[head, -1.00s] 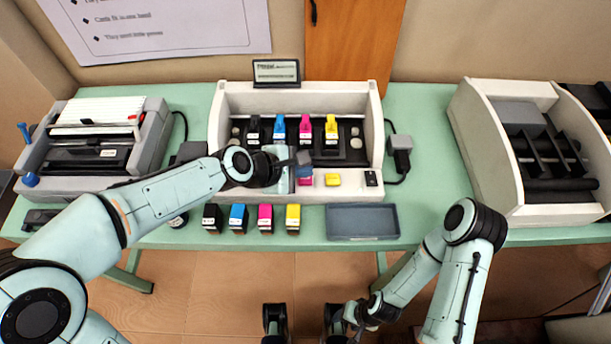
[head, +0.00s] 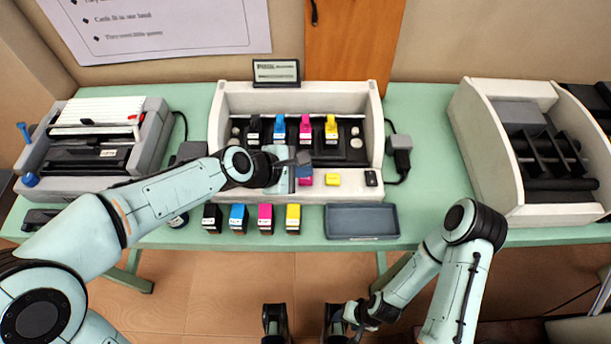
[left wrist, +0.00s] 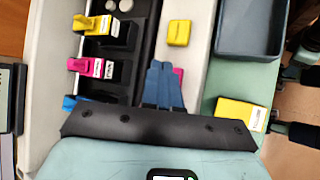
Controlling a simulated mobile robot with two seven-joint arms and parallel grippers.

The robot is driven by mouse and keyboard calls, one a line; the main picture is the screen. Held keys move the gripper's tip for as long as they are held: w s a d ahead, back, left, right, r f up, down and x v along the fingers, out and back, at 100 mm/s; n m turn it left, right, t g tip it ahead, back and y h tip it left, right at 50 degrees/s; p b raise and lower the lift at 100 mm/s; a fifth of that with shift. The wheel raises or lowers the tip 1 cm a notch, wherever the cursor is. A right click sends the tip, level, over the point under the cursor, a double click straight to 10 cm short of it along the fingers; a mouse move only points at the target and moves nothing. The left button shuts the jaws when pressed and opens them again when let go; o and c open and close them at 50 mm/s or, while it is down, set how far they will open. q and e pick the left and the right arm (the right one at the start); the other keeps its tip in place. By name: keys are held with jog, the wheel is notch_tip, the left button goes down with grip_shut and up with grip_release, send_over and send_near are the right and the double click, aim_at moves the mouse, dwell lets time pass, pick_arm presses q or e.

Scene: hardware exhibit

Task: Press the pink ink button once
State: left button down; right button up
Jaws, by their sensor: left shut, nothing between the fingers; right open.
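The pink ink button (head: 305,181) sits on the front ledge of the white printer (head: 228,188). In the left wrist view its edge (left wrist: 179,74) shows beside my fingertips, which hide the rest. My left gripper (head: 303,167) is shut and empty, right over or at the pink button; its blue fingers also show in the left wrist view (left wrist: 163,78). I cannot tell whether they touch the button. My right gripper (head: 352,317) is open, low in front of the table and far from the printer.
A yellow button (head: 333,180) is just right of the pink one, with a black switch (head: 371,178) beyond. Several cartridges stand inside the printer; a row with a magenta cartridge (head: 265,218) stands in front. A grey tray (head: 362,222) lies at the table's front edge.

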aim_at(302, 181)
pick_arm(q)
jog(key=shift+f, duration=0.4)
jog(key=shift+f+b, duration=0.55)
dwell(0.5)
jog(key=shift+r, duration=0.15)
jog(key=shift+r+p, duration=0.85)
jog(key=shift+p, duration=0.15)
jog(key=shift+r, duration=0.1)
notch_tip(302, 181, up, 5)
jog(key=p, duration=0.5)
dwell(0.6)
